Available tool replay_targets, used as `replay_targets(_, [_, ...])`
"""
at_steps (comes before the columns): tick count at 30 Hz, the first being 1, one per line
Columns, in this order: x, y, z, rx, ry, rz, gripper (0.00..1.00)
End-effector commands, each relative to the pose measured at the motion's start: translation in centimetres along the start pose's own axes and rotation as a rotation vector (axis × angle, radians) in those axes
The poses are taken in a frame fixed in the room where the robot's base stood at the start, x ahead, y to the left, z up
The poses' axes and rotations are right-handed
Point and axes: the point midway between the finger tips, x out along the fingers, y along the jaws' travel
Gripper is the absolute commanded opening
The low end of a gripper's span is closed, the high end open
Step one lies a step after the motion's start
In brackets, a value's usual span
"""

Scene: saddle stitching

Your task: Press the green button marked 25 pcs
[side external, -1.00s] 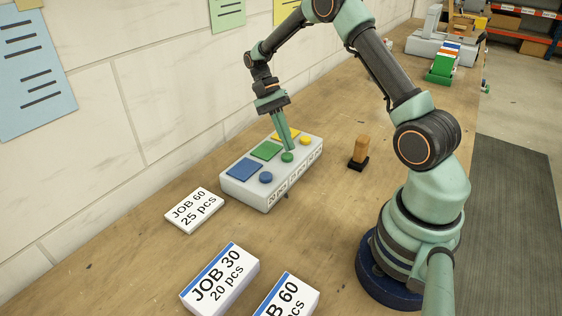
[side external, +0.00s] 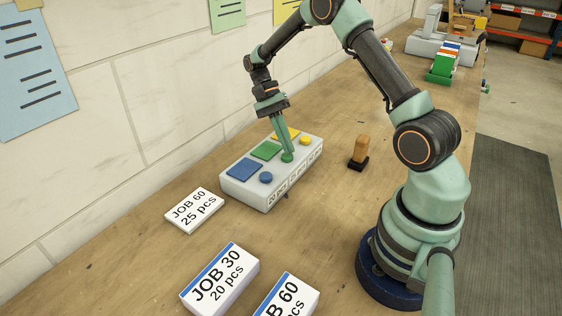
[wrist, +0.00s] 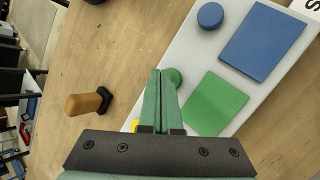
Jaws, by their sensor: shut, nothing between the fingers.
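The green button (side external: 287,157) is a small round knob on the grey button box (side external: 232,190), between the blue button (side external: 266,177) and the yellow button (side external: 306,140). A green square (side external: 265,150) lies behind it. My gripper (side external: 288,152) is shut and empty, pointing down with its tips at the green button. They look in contact, though how far the button is pressed I cannot tell. In the wrist view my fingertips (wrist: 163,72) partly cover the green button (wrist: 175,76). The labels on the box front are too small to read surely.
A card reading JOB 60, 25 pcs (side external: 193,210) lies left of the box. The bench between is clear.

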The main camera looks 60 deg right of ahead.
Motion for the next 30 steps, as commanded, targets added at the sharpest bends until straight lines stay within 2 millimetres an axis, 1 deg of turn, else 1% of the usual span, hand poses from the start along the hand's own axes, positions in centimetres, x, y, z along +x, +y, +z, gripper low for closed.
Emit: replay_targets(30, [0.81, -0.45, -0.42, 0.000, 0.000, 0.000, 0.00])
